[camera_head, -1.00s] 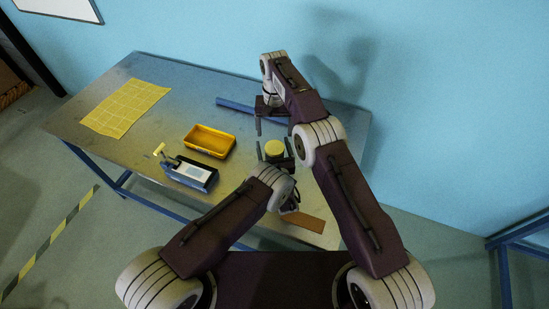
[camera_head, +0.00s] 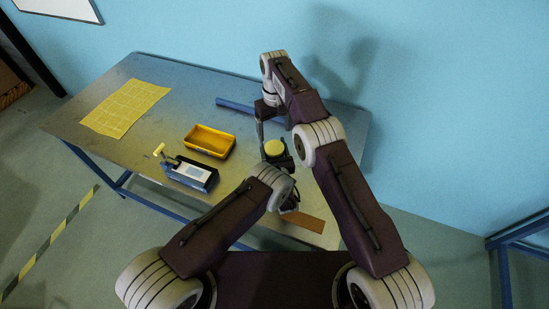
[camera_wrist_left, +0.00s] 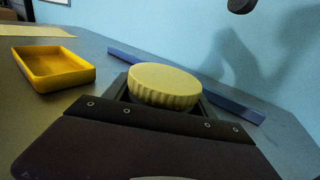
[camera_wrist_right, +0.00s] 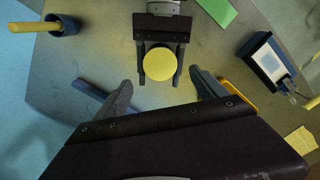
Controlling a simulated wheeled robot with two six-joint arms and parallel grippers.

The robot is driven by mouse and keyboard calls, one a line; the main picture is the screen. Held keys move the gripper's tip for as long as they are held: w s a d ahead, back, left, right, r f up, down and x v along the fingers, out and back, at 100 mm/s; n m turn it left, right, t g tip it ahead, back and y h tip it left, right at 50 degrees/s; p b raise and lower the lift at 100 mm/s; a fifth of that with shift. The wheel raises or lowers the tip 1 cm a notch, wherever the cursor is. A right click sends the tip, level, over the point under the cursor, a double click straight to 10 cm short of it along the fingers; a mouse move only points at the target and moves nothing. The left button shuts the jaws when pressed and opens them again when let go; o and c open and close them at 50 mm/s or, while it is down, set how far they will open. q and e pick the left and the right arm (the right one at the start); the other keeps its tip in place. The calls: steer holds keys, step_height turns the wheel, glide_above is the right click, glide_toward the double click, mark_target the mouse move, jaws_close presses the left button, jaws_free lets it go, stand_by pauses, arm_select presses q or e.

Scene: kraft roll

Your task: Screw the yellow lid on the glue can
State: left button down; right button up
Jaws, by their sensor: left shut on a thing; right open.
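The round yellow lid (camera_head: 275,147) with a ribbed side sits level at my left gripper (camera_head: 277,160). The left wrist view shows the lid (camera_wrist_left: 164,84) just above my left fingers, which are shut around what is below it. The glue can's body is hidden by the lid and fingers, so I cannot tell how the lid sits on it. My right gripper (camera_wrist_right: 160,77) is open and empty, pointing down above the lid. In the right wrist view its fingers are spread to either side of the lid (camera_wrist_right: 159,64), apart from it.
A yellow tray (camera_head: 209,152) and a dark blue box with a pale label (camera_head: 203,173) stand to the left. A blue bar (camera_head: 234,106) lies behind. A yellow gridded sheet (camera_head: 125,107) lies far left. A blue pot with a yellow handle (camera_wrist_right: 64,24) shows in the right wrist view.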

mark_target(275, 147)
steer(key=n, duration=0.3)
steer(key=shift+f, duration=0.1)
steer(key=shift+f, duration=4)
